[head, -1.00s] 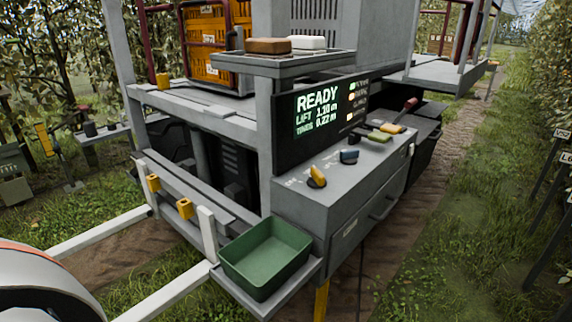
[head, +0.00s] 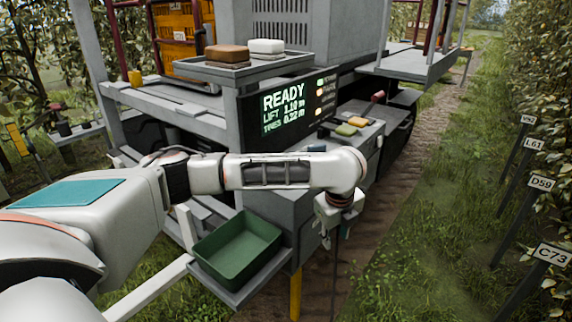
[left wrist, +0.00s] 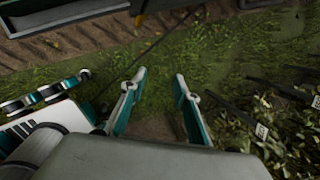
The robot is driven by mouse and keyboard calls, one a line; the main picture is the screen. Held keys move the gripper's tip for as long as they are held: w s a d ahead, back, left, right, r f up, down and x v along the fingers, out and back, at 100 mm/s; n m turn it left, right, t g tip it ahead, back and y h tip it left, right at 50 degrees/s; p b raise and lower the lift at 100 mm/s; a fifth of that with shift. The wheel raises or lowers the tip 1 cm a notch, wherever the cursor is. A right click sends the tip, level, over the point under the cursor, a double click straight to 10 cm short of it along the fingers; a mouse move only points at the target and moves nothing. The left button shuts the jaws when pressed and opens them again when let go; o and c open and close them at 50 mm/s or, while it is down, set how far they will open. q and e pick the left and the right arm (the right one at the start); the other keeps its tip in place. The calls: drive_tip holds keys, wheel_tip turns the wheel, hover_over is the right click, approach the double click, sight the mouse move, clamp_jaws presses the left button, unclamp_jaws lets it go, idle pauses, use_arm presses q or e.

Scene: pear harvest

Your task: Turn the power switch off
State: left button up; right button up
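The grey control console (head: 270,207) stands on the machine's near side, below a lit display (head: 287,104) reading READY. My left arm crosses in front of its top, hiding the yellow knob seen there earlier. I cannot tell which control is the power switch. My left gripper (head: 335,236) hangs pointing down, just right of the console front. In the left wrist view its two fingers (left wrist: 158,88) are spread and empty above grass. My right gripper is not in view.
A green bin (head: 237,252) sits on a low shelf in front of the console. Green and yellow pads (head: 352,126) and a red-tipped lever (head: 377,97) lie farther back. A tray (head: 238,70) holds brown and white blocks.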

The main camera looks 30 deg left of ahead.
use_arm(q)
drive_tip(key=w+a+r+m+y, duration=0.1)
drive_tip(key=a+r+y, duration=0.2)
drive_tip(key=a+r, duration=0.8)
drive_tip(key=shift+g, duration=0.3)
drive_tip(key=w+a, duration=0.2)
drive_tip(key=a, duration=0.1)
drive_tip(key=w+a, duration=0.2)
drive_tip(key=a, duration=0.1)
drive_tip(key=w+a, duration=0.3)
drive_tip(key=shift+a+p, duration=0.15)
drive_tip(key=shift+p, duration=0.25)
drive_tip(key=shift+w+a+f, duration=0.2)
drive_tip(key=shift+a+f, duration=0.15)
drive_tip(key=shift+f, duration=0.2)
clamp_jaws()
